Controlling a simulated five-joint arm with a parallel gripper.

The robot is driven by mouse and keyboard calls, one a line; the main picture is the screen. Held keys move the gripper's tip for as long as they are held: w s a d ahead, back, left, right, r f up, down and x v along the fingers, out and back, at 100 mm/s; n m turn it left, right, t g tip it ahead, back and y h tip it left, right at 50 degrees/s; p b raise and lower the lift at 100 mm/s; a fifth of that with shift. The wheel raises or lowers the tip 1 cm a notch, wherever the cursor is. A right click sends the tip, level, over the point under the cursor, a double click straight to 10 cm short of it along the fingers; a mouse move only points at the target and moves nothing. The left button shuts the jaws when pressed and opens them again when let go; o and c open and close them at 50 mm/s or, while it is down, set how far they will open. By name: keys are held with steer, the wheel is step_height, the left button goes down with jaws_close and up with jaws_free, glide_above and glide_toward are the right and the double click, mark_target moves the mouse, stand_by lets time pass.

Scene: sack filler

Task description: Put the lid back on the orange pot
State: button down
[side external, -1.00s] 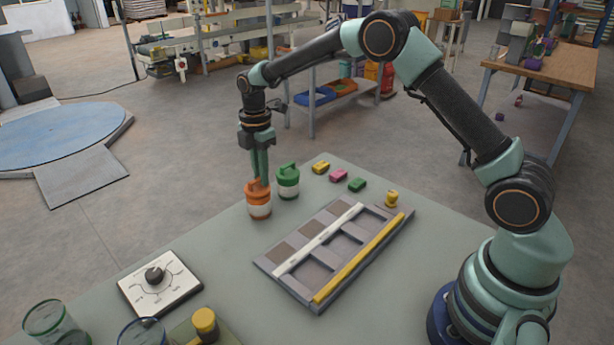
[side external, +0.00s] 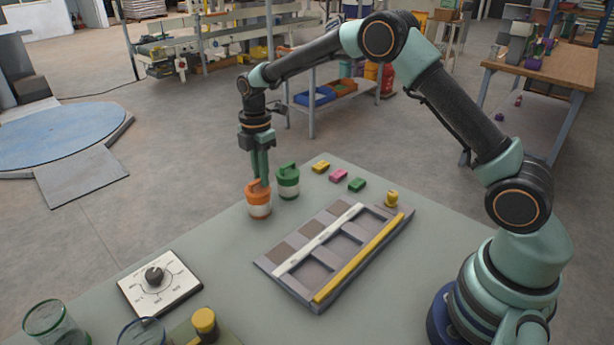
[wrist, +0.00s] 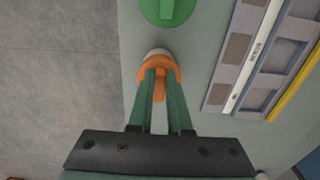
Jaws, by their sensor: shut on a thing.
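The orange pot (side external: 259,209) has a white band and stands near the far left edge of the table. The orange lid (side external: 257,189) is at the pot's top; I cannot tell whether it is fully seated. My gripper (side external: 261,183) points down over the pot and is shut on the lid's raised handle. In the wrist view, the lid (wrist: 158,65) is between the fingertips of my gripper (wrist: 160,75), and a white edge of the pot (wrist: 157,53) shows just beyond it.
A green lidded pot (side external: 288,184) stands close on the right. Yellow (side external: 321,167), pink (side external: 338,175) and green (side external: 357,184) blocks lie behind. A compartment tray (side external: 318,292) is to the right, and a dial panel (side external: 160,283) at front left. Table between them is clear.

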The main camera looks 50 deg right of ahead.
stand_by(0.4)
steer(key=shift+c, duration=1.5)
jaws_free()
steer(key=shift+r, duration=3.5)
jaws_close()
